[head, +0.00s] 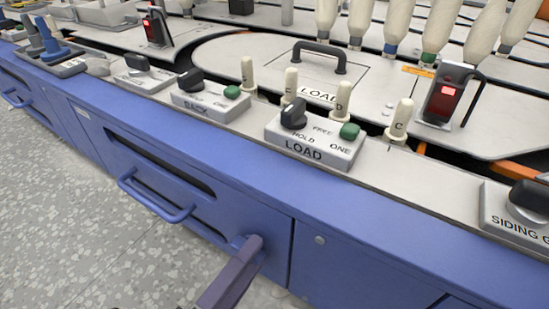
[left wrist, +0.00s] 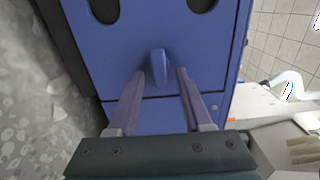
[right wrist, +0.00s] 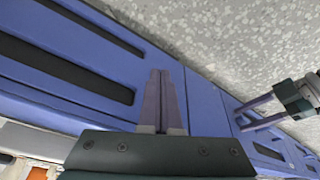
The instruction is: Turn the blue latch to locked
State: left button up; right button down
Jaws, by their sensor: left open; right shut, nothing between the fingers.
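The blue latch (left wrist: 159,67) shows in the left wrist view as a rounded blue tab on the blue cabinet front, close to a panel seam. It points up and down in that picture. My left gripper (left wrist: 160,72) is open, with one finger on each side of the latch and a gap to both. In the head view the left gripper (head: 250,246) reaches the cabinet front from below and mostly hides the latch (head: 236,242). My right gripper (right wrist: 160,76) is shut and empty, in front of blue panels in the right wrist view. It is out of the head view.
A blue bar handle (head: 155,200) sticks out from the panel left of the latch. Above are the worktop with the LOAD switch box (head: 312,150), the BACK switch box (head: 210,104) and several white pegs. The speckled floor (head: 60,200) in front is clear.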

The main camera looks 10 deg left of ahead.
pick_arm(q)
jog(key=p+v, duration=0.1)
jog(key=v, duration=0.9)
jog(key=shift+p, duration=0.3)
jog(key=w+a+r+n+g+y+p, duration=0.2)
jog(key=w+a+r+n+p, duration=0.15)
jog(key=r+p, duration=1.05)
jog(key=w+a+r+n+g+y+p, duration=0.2)
jog(key=a+r+n+y+p, duration=0.15)
jog(key=r+p, duration=1.1)
jog(key=w+a+r+n+g+y+p, duration=0.1)
jog(key=w+a+r+n+g+p, duration=0.3)
jog(key=r+p, duration=1.05)
jog(key=s+d+r+n+g+p, duration=0.1)
jog(key=s+r+n+g+p, duration=0.2)
jog(key=r+p, duration=1.05)
jog(key=s+d+r+n+g+p, duration=0.1)
jog(key=s+d+r+n+p, duration=0.3)
jog(key=r+p, duration=1)
jog(key=s+a+r+n+g+p, duration=0.15)
jog(key=s+r+p, duration=0.55)
jog(key=r, duration=1.1)
notch_tip(320, 180, up, 35)
jog(key=w+p, duration=0.2)
jog(key=p, duration=3.5)
jog(key=shift+d+n+p, duration=0.3)
jog(key=shift+n, duration=0.05)
